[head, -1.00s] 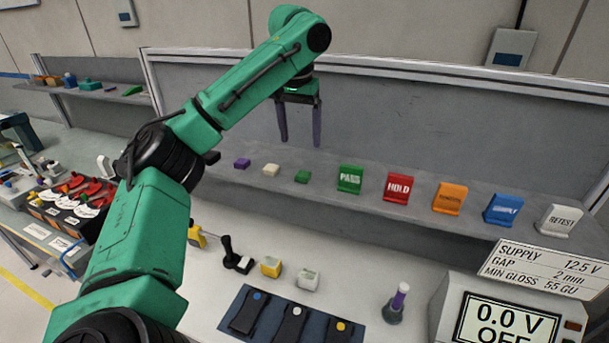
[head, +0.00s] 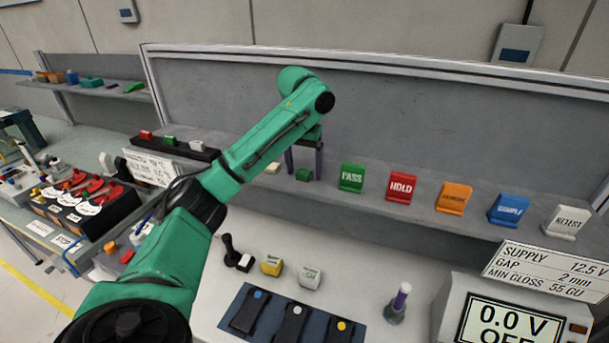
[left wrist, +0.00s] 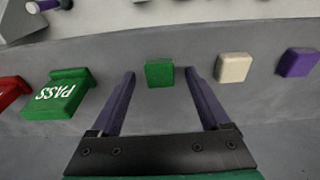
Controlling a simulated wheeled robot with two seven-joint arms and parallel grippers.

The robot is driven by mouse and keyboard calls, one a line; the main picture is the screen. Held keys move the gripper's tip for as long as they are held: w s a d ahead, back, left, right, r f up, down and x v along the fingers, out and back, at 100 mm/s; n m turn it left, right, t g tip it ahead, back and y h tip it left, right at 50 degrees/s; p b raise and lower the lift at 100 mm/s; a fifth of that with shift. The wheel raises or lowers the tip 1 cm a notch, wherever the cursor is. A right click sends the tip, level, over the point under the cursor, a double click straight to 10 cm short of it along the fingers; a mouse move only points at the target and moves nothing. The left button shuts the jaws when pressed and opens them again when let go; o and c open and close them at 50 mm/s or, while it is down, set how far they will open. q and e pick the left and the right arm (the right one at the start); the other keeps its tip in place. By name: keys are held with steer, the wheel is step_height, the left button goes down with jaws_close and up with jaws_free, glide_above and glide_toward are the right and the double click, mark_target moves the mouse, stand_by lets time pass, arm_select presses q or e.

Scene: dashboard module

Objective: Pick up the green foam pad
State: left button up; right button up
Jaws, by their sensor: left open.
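The green foam pad (head: 304,175) is a small green block on the grey shelf, left of the green PASS sign. It also shows in the left wrist view (left wrist: 159,73), lying just beyond and between the fingertips. My left gripper (head: 304,172) is open, its two purple fingers pointing down around the pad's place on the shelf. In the left wrist view the open fingers (left wrist: 159,74) stand apart with clear gaps on both sides of the pad. Whether the fingertips reach down beside the pad is hard to tell. My right gripper is not in view.
A cream pad (left wrist: 234,67) and a purple pad (left wrist: 297,62) lie beside the green pad. The PASS sign (head: 352,178) and red HOLD sign (head: 400,187) stand to its right. A grey back panel (head: 420,120) rises behind the shelf.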

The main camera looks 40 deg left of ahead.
arm_select(q)
steer(key=shift+s+r, duration=0.15)
jaws_close()
